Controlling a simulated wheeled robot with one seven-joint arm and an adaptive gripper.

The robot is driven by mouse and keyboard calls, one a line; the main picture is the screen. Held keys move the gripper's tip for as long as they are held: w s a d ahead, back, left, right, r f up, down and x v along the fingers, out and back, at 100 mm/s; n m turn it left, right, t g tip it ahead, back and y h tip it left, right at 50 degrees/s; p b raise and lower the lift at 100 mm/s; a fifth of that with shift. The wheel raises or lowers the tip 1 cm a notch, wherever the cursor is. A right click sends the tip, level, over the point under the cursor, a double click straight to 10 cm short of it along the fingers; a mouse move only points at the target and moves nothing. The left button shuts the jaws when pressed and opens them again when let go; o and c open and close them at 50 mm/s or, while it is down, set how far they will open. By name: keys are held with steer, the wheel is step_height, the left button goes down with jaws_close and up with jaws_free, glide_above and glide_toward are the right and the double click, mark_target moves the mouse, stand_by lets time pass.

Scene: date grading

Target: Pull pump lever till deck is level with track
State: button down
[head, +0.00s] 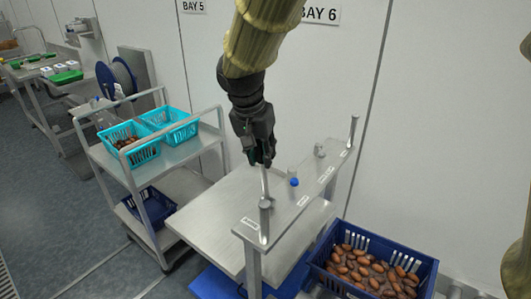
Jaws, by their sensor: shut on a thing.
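My gripper (262,160), black, reaches down from above to the near-left end of a grey metal panel (280,217). Its fingers are shut on the top of a thin, pale, nearly upright lever (264,183). The fingers hide the lever's upper end. A flat metal deck (205,222) lies to the left of the panel, a little below the panel's top. I cannot tell which part is the track, so the deck's height against it is unclear.
The panel carries a blue knob (294,182) and small labels. A navy crate of dates (365,290) stands at right. A cart (175,155) with turquoise baskets (128,154) stands left of the deck. A wall rises behind; floor (65,225) is open at left.

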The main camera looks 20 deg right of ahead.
steer(key=shift+s+a+f+t+h+b, duration=0.3)
steer(key=shift+s+a+h+b, duration=0.15)
steer(key=shift+s+a, duration=0.15)
steer(key=shift+s+a+r, duration=0.1)
steer(key=shift+a+r, duration=0.1)
